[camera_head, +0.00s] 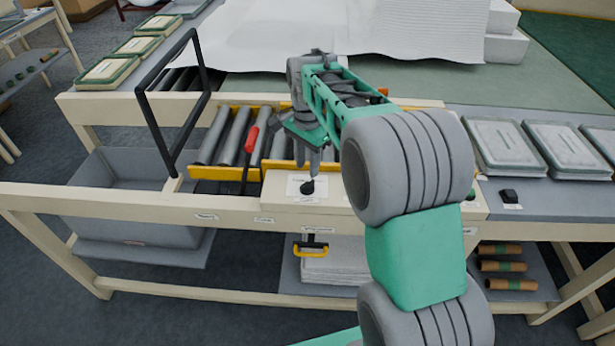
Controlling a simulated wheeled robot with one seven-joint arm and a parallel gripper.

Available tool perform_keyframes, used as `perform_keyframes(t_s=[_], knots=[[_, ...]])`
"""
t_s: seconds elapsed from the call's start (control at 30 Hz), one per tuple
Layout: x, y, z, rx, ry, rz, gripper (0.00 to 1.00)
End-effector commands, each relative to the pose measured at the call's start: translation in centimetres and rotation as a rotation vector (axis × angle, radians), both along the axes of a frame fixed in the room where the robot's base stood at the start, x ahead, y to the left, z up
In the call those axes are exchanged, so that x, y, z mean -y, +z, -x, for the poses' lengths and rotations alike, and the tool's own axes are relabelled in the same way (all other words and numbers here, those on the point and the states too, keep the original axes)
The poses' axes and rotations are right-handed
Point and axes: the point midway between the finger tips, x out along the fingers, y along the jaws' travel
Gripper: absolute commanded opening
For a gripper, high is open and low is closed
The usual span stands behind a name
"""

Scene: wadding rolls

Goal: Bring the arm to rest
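My arm, green and grey, rises from the bottom right and reaches over the workbench (240,208). Its wrist bends down near the middle of the bench. My gripper (314,160) points downward above the bench's front edge, just over a black knob (307,187) on a white label. I cannot tell whether it touches the knob. The fingers are small and partly merged with the wrist, so their opening is unclear. No held object can be made out.
Close to the gripper are grey rollers (232,136), a red-handled lever (250,140) and an upright black frame (197,105). White wadding (330,35) covers the back. Flat trays (562,147) stand right. Below are a grey bin (130,230) and brown rolls (502,266).

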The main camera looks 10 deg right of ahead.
Motion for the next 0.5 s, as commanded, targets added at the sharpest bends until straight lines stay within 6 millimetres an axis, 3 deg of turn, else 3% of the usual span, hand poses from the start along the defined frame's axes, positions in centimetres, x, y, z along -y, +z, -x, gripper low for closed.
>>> perform_keyframes(t_s=[0.17, 0.5], knots=[[0.0, 1.9, 0.0, 0.0, 0.0, 0.0, 0.34], [0.0, 2.0, 0.0, -0.001, 0.0, 0.0, 0.34]])
